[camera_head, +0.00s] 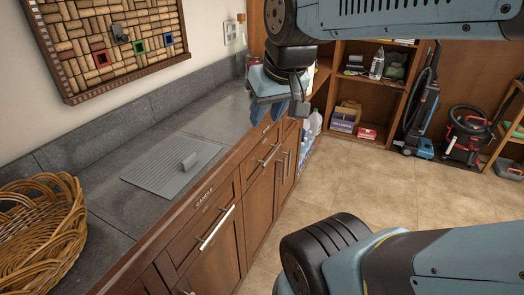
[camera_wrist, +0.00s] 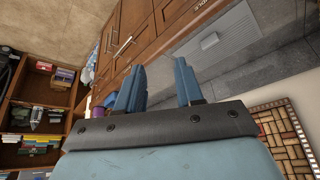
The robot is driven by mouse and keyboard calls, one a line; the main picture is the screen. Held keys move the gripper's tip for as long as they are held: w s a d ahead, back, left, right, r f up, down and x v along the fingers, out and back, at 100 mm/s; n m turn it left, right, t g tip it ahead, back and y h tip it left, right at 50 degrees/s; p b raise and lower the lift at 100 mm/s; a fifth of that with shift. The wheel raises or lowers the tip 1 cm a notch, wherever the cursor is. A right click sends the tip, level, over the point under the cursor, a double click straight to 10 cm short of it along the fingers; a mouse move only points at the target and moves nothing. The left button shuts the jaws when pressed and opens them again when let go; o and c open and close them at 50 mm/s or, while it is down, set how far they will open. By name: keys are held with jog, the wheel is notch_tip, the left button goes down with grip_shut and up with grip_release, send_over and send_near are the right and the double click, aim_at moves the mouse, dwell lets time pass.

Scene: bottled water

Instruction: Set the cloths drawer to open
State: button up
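A row of wooden drawers runs under the grey counter. The near drawer (camera_head: 192,232) has a label that seems to read "CANDLES" and looks shut. A farther drawer (camera_head: 257,160) also looks shut; its label is too small to read, so I cannot tell which is the cloths drawer. Drawer fronts also show at the top of the wrist view (camera_wrist: 145,38). My gripper (camera_head: 280,112) is over the far part of the counter edge in the head view. In the wrist view its two blue fingers (camera_wrist: 159,68) are apart with nothing between them.
A wicker basket (camera_head: 38,240) and a ridged grey panel with a small block (camera_head: 165,172) are on the counter. A cork board (camera_head: 110,45) hangs above. Shelves (camera_head: 345,90) and vacuum cleaners (camera_head: 420,110) stand at the back. The tiled floor (camera_head: 345,180) right of the cabinets is clear.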

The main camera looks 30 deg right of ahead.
jog(key=w+d+f+m+g+y, duration=0.2)
jog(key=w+d+f+y, duration=0.25)
jog(key=w+f, duration=0.4)
jog(key=w+d+f+m+g+y, duration=0.1)
jog(key=w+d+f+y, duration=0.35)
jog(key=w+f, duration=0.45)
jog(key=m+t, duration=0.7)
jog(key=t, duration=0.3)
send_near(272, 154)
jog(key=shift+y, duration=0.3)
jog(key=x, duration=0.7)
jog(key=f+x, duration=0.1)
jog(key=x, duration=0.2)
jog(key=shift+w+d, duration=0.15)
jog(key=shift+w, duration=0.05)
jog(key=shift+c, duration=0.2)
grip_shut()
jog(key=shift+f, duration=0.1)
